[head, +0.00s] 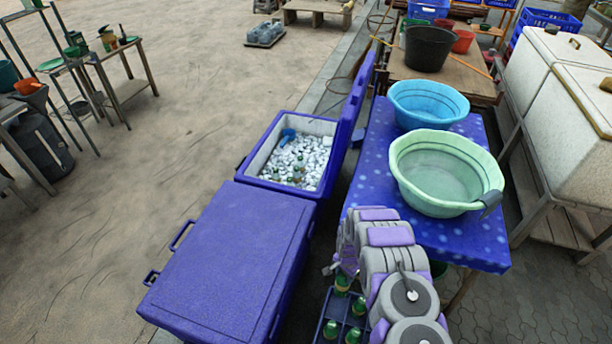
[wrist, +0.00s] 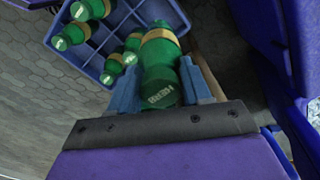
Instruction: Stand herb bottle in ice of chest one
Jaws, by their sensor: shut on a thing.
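My gripper (wrist: 163,76) is shut around a green herb bottle (wrist: 158,55) with a tan band, in the wrist view. The bottle's lettered cap faces the camera. Behind it is a blue crate (wrist: 84,71) with several similar green bottles; I cannot tell whether the held bottle is clear of the crate.
A closed blue chest (head: 225,260) stands in front of the open one. A table with a blue spotted cloth (head: 475,245) carries a green basin (head: 440,170) and a blue basin (head: 428,100), right of the raised lid. Open ground (head: 120,200) lies left of the chests.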

